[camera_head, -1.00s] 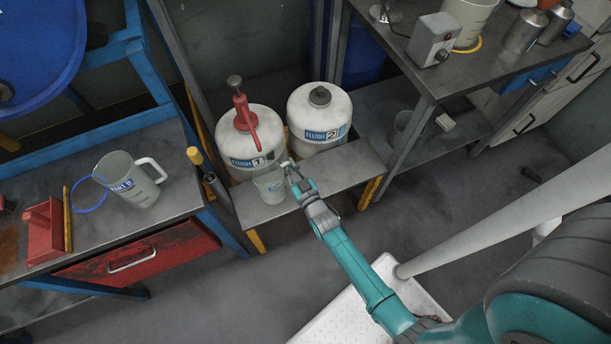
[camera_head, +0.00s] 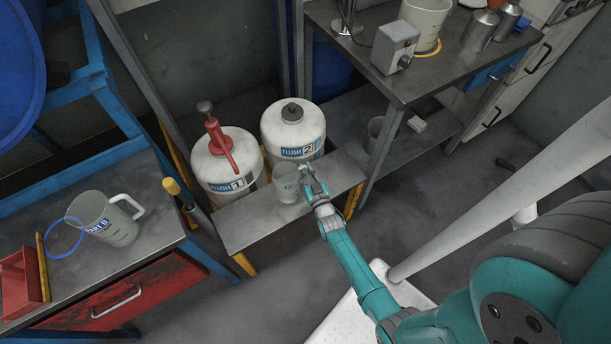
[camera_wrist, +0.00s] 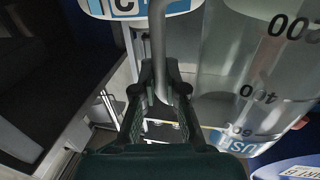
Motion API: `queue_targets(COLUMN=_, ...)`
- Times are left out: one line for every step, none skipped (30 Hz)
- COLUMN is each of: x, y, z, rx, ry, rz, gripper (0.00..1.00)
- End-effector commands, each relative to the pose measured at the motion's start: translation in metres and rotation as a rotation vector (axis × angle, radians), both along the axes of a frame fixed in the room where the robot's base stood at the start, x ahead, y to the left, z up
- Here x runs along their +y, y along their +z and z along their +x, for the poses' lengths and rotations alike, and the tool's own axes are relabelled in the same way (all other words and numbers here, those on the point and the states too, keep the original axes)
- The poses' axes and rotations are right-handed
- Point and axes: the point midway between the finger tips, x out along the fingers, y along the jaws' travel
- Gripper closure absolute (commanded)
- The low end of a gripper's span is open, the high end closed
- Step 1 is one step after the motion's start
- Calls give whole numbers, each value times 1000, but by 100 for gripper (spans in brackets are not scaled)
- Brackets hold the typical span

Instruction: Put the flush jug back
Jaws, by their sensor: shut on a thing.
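The flush jug (camera_head: 287,185) is a clear, graduated jug over the low grey shelf (camera_head: 245,222), in front of the white FLUSH 2 container (camera_head: 293,145). My gripper (camera_head: 307,178) is at the jug's right side, shut on its handle. In the wrist view the handle (camera_wrist: 158,45) runs between my fingers (camera_wrist: 160,95), and the jug wall (camera_wrist: 255,80) with its numbers and blue label fills the right. I cannot tell whether the jug's base touches the shelf. The FLUSH 1 container (camera_head: 226,175) with a red pump stands to the left.
A second jug (camera_head: 110,225) and a blue ring (camera_head: 62,238) are on the left bench, near a red tray (camera_head: 18,280). The right bench (camera_head: 375,75) has a grey switch box (camera_head: 393,48) and metal cans. Its leg stands close right of the low shelf.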

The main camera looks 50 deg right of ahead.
Motion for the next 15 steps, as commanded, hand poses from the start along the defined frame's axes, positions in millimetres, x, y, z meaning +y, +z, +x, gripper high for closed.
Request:
queue_targets(x=0, y=-5, z=1, rx=1, ry=0, rz=0, gripper=100)
queue_targets(x=0, y=-8, z=1, rx=2, ry=1, rz=1, gripper=100)
queue_targets(x=0, y=-13, z=0, rx=2, ry=1, rz=1, gripper=100)
queue_targets(x=0, y=-17, z=1, rx=3, ry=1, rz=1, gripper=100)
queue_targets(x=0, y=-21, z=1, rx=3, ry=1, rz=1, gripper=100)
queue_targets(x=0, y=-25, z=1, rx=1, ry=1, rz=0, gripper=100)
queue_targets(x=0, y=-28, z=1, rx=2, ry=1, rz=1, gripper=100)
queue_targets(x=0, y=-30, z=1, rx=1, ry=1, rz=0, gripper=100)
queue_targets(x=0, y=-32, z=0, rx=1, ry=1, rz=0, gripper=100)
queue_targets(x=0, y=-34, z=0, rx=1, ry=1, rz=0, gripper=100)
queue_targets(x=0, y=-35, z=0, rx=1, ry=1, rz=0, gripper=100)
queue_targets(x=0, y=-35, z=0, rx=1, ry=1, rz=0, gripper=100)
queue_targets(x=0, y=-35, z=0, rx=0, ry=1, rz=0, gripper=100)
queue_targets(x=0, y=-35, z=0, rx=0, ry=1, rz=0, gripper=100)
queue_targets(x=0, y=-35, z=0, rx=0, ry=1, rz=0, gripper=100)
